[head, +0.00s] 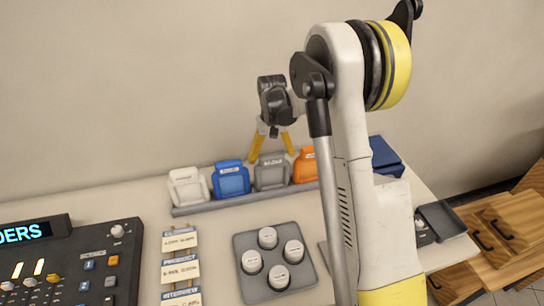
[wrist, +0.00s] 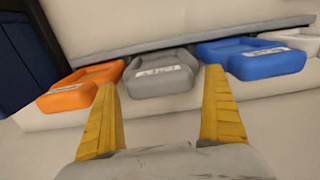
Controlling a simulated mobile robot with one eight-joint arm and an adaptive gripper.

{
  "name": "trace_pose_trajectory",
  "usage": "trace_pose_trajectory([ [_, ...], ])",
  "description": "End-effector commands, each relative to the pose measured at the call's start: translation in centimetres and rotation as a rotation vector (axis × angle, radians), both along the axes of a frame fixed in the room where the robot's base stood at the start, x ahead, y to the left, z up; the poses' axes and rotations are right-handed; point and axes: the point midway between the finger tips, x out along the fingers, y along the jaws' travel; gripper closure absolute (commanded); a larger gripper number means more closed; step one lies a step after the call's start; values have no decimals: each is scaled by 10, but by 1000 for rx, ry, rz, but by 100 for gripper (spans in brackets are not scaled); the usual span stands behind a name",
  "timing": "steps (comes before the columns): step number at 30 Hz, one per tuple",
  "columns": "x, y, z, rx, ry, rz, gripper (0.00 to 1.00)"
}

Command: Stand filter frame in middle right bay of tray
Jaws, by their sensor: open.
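Several labelled, frame-like pieces stand in a row along a grey strip (head: 215,205) at the back of the table: white (head: 187,188), blue (head: 231,179), grey (head: 271,172) and orange (head: 305,166). I cannot tell which is the filter frame. My gripper (head: 272,148) is open and empty, its yellow fingers pointing down above the grey piece. In the wrist view the grey piece (wrist: 160,74) lies ahead between the fingertips, with orange (wrist: 80,88) left and blue (wrist: 250,58) right. I cannot make out a tray with bays for certain; my arm hides part of the table.
A grey holder (head: 243,240) with several round white-topped items stands in front of the row. A mixing console (head: 75,270) is at left, beside a strip of labels (head: 180,270). A blue box (head: 385,155) and a dark open container (head: 440,218) are right of my arm.

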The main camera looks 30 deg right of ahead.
Motion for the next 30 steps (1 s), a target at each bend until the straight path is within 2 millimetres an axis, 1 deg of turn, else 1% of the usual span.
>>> trace_pose_trajectory([
  [2, 0, 0, 6, 0, 0, 0, 0],
  [5, 0, 0, 21, 0, 0, 0, 0],
  [12, 0, 0, 75, 0, 0, 0, 0],
  [15, 0, 0, 94, 0, 0, 0, 0],
  [18, 0, 0, 108, 0, 0, 0, 0],
  [23, 0, 0, 119, 0, 0, 0, 0],
  [30, 0, 0, 119, 0, 0, 0, 0],
])
